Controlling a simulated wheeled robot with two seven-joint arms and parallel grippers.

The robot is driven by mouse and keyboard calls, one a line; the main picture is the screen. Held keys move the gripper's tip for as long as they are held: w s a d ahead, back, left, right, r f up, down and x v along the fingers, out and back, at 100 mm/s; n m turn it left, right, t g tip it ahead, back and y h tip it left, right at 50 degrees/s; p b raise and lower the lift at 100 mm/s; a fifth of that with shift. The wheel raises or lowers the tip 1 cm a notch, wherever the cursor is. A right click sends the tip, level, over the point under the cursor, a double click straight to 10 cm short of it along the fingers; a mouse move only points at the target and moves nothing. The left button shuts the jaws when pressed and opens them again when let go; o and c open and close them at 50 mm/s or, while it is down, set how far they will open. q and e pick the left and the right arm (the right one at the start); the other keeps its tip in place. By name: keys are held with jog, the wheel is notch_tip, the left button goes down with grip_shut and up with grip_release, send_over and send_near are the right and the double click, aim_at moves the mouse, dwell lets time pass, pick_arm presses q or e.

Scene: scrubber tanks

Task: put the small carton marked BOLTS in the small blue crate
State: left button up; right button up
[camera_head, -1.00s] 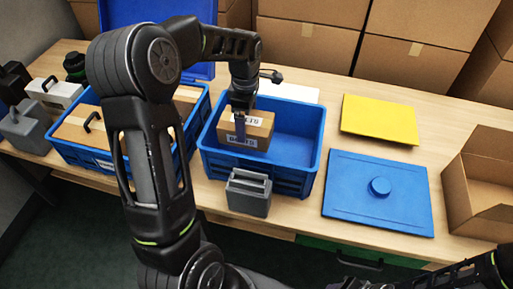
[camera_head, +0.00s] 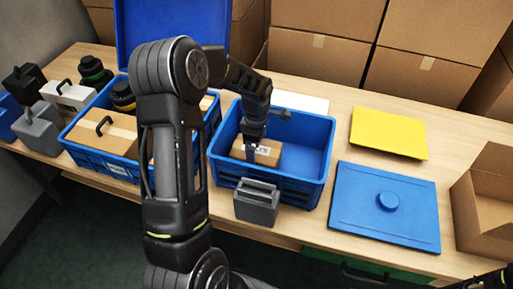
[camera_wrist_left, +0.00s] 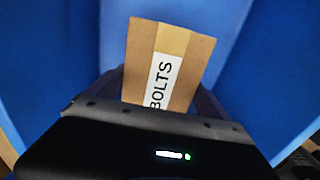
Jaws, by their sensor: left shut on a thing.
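The small BOLTS carton (camera_head: 266,154) is brown with a white label and is down inside the small blue crate (camera_head: 309,189), at its left side. My left gripper (camera_head: 251,150) reaches into the crate from above and is shut on the carton. In the left wrist view the carton (camera_wrist_left: 167,62) shows its tape and the BOLTS label between the fingers, with blue crate walls around it. The carton's underside is hidden, so I cannot tell whether it touches the crate floor. My right gripper is not in view.
A larger blue crate (camera_head: 98,158) with cartons stands to the left, its lid raised behind. A grey canister (camera_head: 257,203) stands before the small crate. A blue lid (camera_head: 385,208), yellow panel (camera_head: 388,132) and open carton (camera_head: 480,212) lie to the right. The small crate's right half is empty.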

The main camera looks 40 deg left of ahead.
pick_arm(q)
jog(key=o, duration=1.3)
jog(key=shift+f, duration=0.1)
jog(key=shift+o, duration=0.2)
notch_tip(320, 180, up, 12)
jog(key=shift+b, duration=0.35)
